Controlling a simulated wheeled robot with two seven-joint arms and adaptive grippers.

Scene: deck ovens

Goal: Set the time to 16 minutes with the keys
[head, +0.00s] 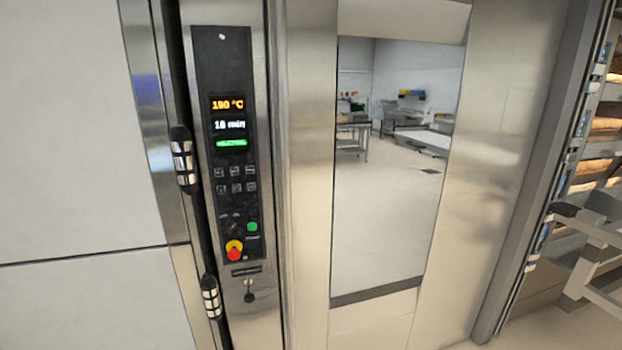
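The black control panel (228,60) is set upright in the steel oven front, left of the door. Its display shows an orange line reading about 180 °C (228,105). Below is a white minutes line (230,125); its second digit is too blurred to tell 16 from 18. A green bar (231,143) is lit under it. Several small keys (236,188) sit in two rows below the display; their symbols are too small to read. Neither of my grippers shows in the head view, and nothing covers the panel.
Below the keys are a green button (252,227) and a red knob on yellow (234,250). Black-and-silver fittings (184,160) stand along the panel's left edge. The oven door window (385,190) reflects a room. A rack with bread (600,130) is at right.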

